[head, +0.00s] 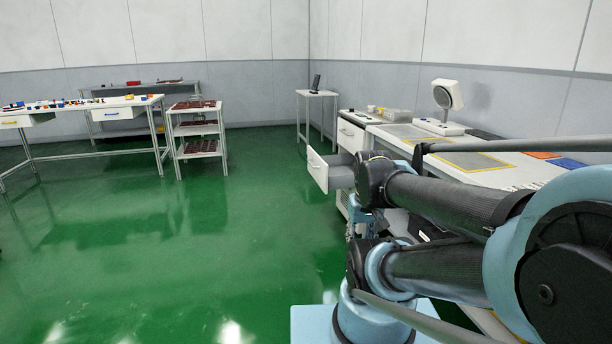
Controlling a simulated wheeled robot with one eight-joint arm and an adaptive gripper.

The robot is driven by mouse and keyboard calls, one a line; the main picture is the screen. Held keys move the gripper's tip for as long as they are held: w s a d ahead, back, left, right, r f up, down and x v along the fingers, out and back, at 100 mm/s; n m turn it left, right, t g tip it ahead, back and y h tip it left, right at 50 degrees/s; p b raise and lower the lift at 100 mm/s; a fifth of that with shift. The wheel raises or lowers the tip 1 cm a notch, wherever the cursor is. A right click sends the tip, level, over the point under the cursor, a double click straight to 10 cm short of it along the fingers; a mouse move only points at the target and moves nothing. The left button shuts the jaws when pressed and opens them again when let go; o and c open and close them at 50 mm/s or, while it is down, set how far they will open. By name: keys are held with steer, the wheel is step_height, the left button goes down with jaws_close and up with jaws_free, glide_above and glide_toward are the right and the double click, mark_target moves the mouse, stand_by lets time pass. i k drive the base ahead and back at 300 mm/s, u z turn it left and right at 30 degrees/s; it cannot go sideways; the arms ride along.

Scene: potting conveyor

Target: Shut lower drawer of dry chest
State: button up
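The dry chest (350,135) is a white cabinet right of centre, at the far left end of the workbench. Its lower drawer (318,171) stands pulled out to the left, with its white front facing the open floor and a small handle on it. The drawer above it looks shut. My arm comes in from the right and its wrist overlaps the right part of the open drawer in the picture. My gripper (353,228) seems to hang below the wrist, small and partly hidden by my arm. Its fingers cannot be made out, nor whether it touches the drawer.
The long workbench (480,170) with a round-headed device (447,96) runs along the right. A small stand (317,95) holds a dark device behind the chest. A shelf trolley (198,134) and a table (85,103) stand at the left. The green floor between is clear.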

mark_target(333, 172)
steer(key=u, duration=0.35)
steer(key=i, duration=0.7)
steer(key=u, duration=0.35)
steer(key=i, duration=1.15)
steer(key=z, duration=0.5)
steer(key=i, duration=0.8)
steer(key=z, duration=0.4)
